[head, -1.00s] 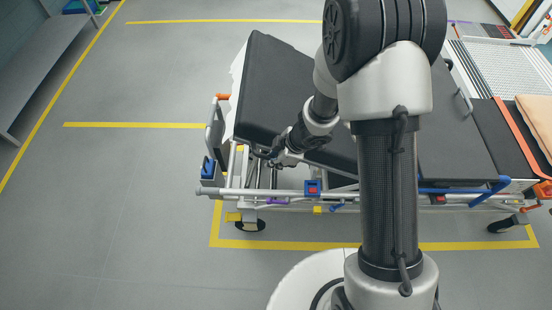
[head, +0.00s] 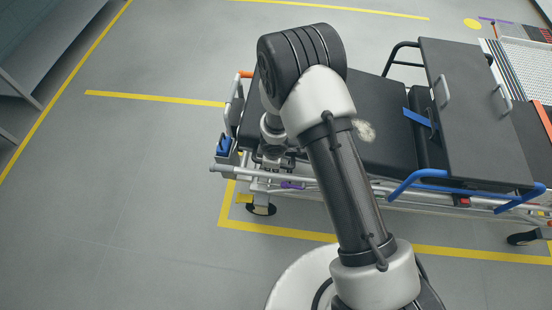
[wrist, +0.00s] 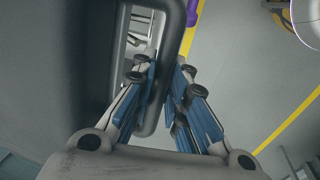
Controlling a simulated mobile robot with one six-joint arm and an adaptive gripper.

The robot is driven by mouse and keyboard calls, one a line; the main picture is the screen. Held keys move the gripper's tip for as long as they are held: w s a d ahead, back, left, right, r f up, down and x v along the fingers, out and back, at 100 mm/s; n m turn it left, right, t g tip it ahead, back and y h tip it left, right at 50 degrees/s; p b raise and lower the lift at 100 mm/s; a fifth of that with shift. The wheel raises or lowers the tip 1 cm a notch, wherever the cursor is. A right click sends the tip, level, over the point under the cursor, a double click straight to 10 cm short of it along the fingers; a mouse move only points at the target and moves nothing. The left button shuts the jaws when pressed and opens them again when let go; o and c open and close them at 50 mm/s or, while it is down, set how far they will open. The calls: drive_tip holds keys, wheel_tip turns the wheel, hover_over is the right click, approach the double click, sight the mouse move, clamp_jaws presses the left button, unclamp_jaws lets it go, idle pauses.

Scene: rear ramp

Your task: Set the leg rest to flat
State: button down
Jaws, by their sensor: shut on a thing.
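The leg rest (head: 250,122) is the black padded section at the left end of the stretcher. It looks about level with the pad (head: 385,140) beside it, though my arm hides much of it. In the wrist view a dark grey loop handle (wrist: 181,60) runs along the edge of a dark surface. My gripper (wrist: 165,88) is shut on this handle, with one blue-padded finger inside the loop and the other outside. In the head view my gripper is mostly hidden behind my arm, at the stretcher's near left corner.
A dark board (head: 470,110) with metal handles stands over the stretcher's right part. A blue side rail (head: 430,178) and a wheel (head: 261,209) are at the near side. Yellow lines (head: 155,97) mark the floor. Open floor lies left and in front.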

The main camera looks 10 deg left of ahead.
drive_tip(key=shift+h, duration=0.9)
drive_tip(key=f, duration=0.3)
drive_tip(key=a+f+b, duration=0.1)
drive_tip(key=f, duration=0.2)
drive_tip(key=f+b, duration=0.1)
drive_tip(key=f, duration=0.2)
drive_tip(key=shift+a+f, duration=0.15)
drive_tip(key=shift+f, duration=0.05)
drive_tip(key=shift+s+f, duration=0.15)
drive_tip(key=shift+f, duration=0.45)
drive_tip(key=c, duration=2)
unclamp_jaws()
drive_tip(key=o, duration=0.4)
drive_tip(key=shift+o, duration=0.2)
drive_tip(key=shift+a+r, duration=0.1)
drive_tip(key=shift+r, duration=0.1)
drive_tip(key=v, duration=1.1)
drive_tip(key=shift+r, duration=0.35)
drive_tip(key=shift+a, duration=0.15)
